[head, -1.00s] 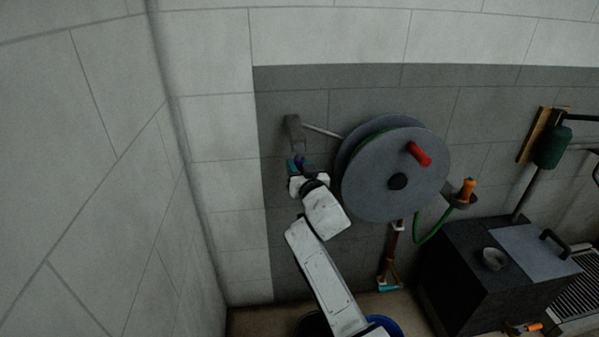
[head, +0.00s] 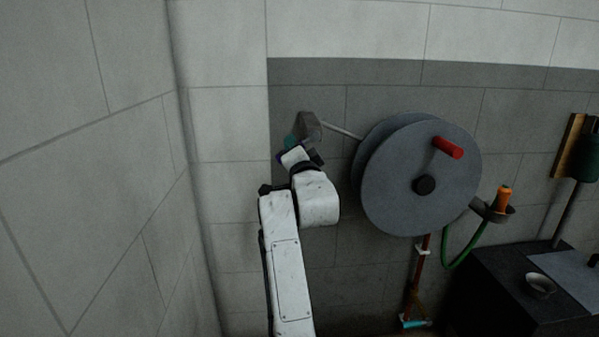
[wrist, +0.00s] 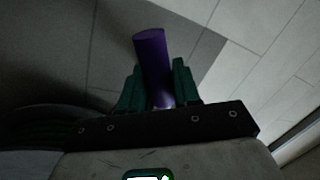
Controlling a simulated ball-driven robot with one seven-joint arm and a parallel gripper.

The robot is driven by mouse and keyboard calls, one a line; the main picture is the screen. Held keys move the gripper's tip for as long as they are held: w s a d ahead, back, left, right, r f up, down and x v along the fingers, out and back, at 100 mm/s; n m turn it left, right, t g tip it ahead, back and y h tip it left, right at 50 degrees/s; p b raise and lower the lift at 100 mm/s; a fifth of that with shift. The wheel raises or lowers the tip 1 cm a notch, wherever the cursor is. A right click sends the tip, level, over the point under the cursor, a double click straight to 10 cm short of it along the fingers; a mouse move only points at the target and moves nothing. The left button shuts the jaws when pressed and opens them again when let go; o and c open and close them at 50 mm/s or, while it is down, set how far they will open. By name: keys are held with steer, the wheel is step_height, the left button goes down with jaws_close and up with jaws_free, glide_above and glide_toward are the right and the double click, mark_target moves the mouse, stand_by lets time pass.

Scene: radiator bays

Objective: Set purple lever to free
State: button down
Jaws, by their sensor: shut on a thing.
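The purple lever (wrist: 152,62) shows in the wrist view as a purple rounded grip between the two green fingers of my gripper (wrist: 156,85). My gripper is shut on it. In the head view my gripper (head: 298,146) is up against the wall, beside a grey bracket (head: 309,126) left of the large reel. There the lever is mostly hidden behind my wrist and fingers. No marking for a free setting can be read in either view.
A large grey hose reel (head: 400,180) with a red handle (head: 448,147) stands close to the right of my arm. An orange nozzle (head: 503,199) sits in a holder further right. A dark box (head: 500,290) stands at the lower right. A pale wall is at the left.

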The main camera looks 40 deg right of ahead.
steer(key=m, duration=0.1)
steer(key=m+b, duration=0.1)
steer(key=r+m+h+b, duration=0.1)
steer(key=m, duration=0.1)
steer(key=shift+w+a+r, duration=0.1)
steer(key=shift+w+a, duration=0.15)
steer(key=shift+a, duration=0.05)
steer(key=shift+r+m+h+b, duration=0.2)
steer(key=shift+r+m+b, duration=0.15)
steer(key=shift+m, duration=0.4)
steer(key=shift+r+m+h+b, duration=0.2)
steer(key=shift+r+m+b, duration=0.15)
steer(key=shift+m, duration=0.4)
steer(key=c, duration=0.9)
jaws_free()
steer(key=shift+c, duration=0.2)
steer(key=v, duration=1)
steer(key=shift+s+a+p, duration=0.3)
steer(key=shift+s, duration=0.05)
